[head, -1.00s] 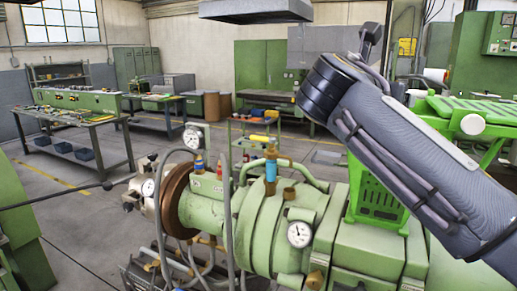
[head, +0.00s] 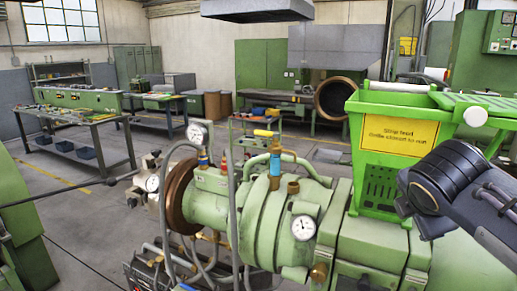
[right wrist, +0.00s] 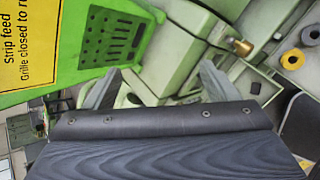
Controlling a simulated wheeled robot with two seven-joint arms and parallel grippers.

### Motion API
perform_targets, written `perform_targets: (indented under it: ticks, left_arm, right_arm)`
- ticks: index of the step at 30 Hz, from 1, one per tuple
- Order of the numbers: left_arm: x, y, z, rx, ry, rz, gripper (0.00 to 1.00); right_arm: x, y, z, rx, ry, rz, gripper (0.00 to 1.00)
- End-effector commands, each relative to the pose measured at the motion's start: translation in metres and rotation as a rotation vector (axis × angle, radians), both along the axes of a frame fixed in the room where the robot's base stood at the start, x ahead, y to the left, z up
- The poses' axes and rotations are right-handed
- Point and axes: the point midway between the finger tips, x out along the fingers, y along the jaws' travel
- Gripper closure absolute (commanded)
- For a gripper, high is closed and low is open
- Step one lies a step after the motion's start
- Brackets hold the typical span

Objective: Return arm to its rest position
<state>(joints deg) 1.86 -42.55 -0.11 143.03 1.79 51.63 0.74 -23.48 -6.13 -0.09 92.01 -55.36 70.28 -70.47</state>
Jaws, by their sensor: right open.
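My right arm (head: 455,185) comes in from the right edge in the head view, dark grey, in front of and beside the bright green hopper. Its gripper is not clear in that view. In the right wrist view, my right gripper (right wrist: 158,90) has its two grey fingers well apart with nothing held between them. Green machine parts show beyond the fingers. My left arm and gripper are not in view.
The green hopper (head: 385,165) with a yellow sign (head: 400,133) stands on the pale green extruder (head: 250,225), which has gauges and hoses. A worktable (head: 75,123) stands at left. Open grey floor (head: 75,195) lies between.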

Motion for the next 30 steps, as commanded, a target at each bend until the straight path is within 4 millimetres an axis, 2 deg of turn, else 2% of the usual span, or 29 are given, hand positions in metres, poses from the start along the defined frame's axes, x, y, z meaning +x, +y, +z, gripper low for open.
perform_targets:
  ticks: [1,2,3,6,9,12,15,18,30]
  left_arm:
    - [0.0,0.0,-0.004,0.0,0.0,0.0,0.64]
    - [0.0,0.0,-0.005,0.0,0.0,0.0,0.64]
    - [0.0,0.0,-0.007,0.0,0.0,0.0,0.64]
    - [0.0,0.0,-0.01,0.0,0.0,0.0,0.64]
    - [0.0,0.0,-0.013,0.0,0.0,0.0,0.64]
    - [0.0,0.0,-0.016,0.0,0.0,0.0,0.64]
    - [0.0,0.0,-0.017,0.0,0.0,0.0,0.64]
    - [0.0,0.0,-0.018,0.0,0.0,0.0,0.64]
    - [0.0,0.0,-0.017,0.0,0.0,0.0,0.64]
  right_arm:
    - [-0.024,-0.006,-0.031,0.148,0.005,-0.083,0.21]
    - [-0.037,-0.005,-0.049,0.252,0.007,-0.14,0.21]
    - [-0.057,-0.002,-0.074,0.393,0.014,-0.228,0.21]
    - [-0.106,0.013,-0.13,0.741,0.034,-0.486,0.21]
    - [-0.15,0.035,-0.176,1.055,0.057,-0.773,0.21]
    - [-0.182,0.058,-0.211,1.302,0.077,-1.043,0.21]
    - [-0.202,0.076,-0.232,1.468,0.094,-1.248,0.21]
    - [-0.21,0.086,-0.242,1.554,0.104,-1.359,0.21]
    - [-0.212,0.088,-0.244,1.571,0.109,-1.387,0.21]
